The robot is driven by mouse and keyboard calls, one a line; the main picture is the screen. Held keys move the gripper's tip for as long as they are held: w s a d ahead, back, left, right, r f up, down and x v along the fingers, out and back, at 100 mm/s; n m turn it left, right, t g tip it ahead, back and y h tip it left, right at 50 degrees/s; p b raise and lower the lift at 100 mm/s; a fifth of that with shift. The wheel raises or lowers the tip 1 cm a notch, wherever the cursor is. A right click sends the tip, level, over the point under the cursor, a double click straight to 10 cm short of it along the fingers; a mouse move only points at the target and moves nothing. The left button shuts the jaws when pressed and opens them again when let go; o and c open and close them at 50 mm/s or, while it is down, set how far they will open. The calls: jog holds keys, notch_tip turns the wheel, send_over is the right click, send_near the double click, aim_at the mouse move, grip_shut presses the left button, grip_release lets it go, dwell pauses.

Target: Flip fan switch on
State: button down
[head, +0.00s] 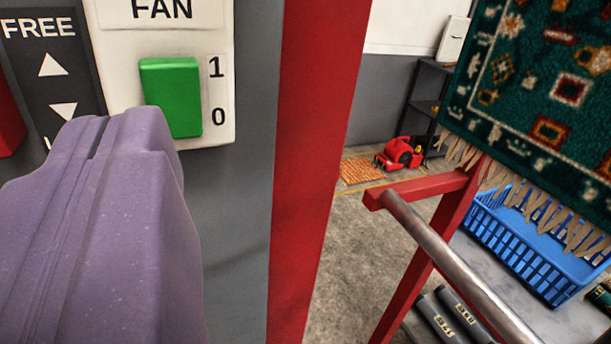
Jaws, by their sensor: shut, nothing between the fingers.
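The fan switch is a green rocker (172,95) on a white plate (222,30) marked FAN. A 1 stands beside its upper part and a 0 beside its lower part. I cannot tell for sure which end is pressed in. My purple gripper (105,125) is shut and empty. It fills the lower left, and its tip overlaps the lower left of the rocker in the picture. I cannot tell whether it touches the rocker. The gripper hides the plate's lower left part.
A dark FREE panel with arrows (53,66) and a red part (10,125) lie left of the switch. A red post (318,150) stands to the right. Beyond are a metal rail (445,255), a hanging fringed rug (540,90), a blue crate (530,255) and a red machine (400,153).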

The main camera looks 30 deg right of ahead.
aim_at(167, 76)
jog(key=s+d+f+t+y+p, duration=0.1)
jog(key=s+f, duration=0.2)
jog(key=s, duration=0.2)
jog(key=shift+s+f+y+p, duration=0.15)
jog(key=shift+f+y+p, duration=0.05)
jog(key=shift+y+p, duration=0.15)
jog(key=shift+m, duration=0.3)
jog(key=w, duration=0.4)
jog(key=w+r, duration=0.1)
jog(key=w, duration=0.4)
jog(key=w+d+r+p, duration=0.1)
jog(key=w, duration=0.4)
jog(key=shift+r, duration=0.15)
jog(key=shift+r, duration=0.1)
jog(key=shift+w+r+p, duration=0.15)
jog(key=shift+r+p, duration=0.15)
jog(key=shift+p, duration=0.45)
jog(key=shift+f+g, duration=0.2)
jog(key=shift+g, duration=0.1)
jog(key=shift+f, duration=0.1)
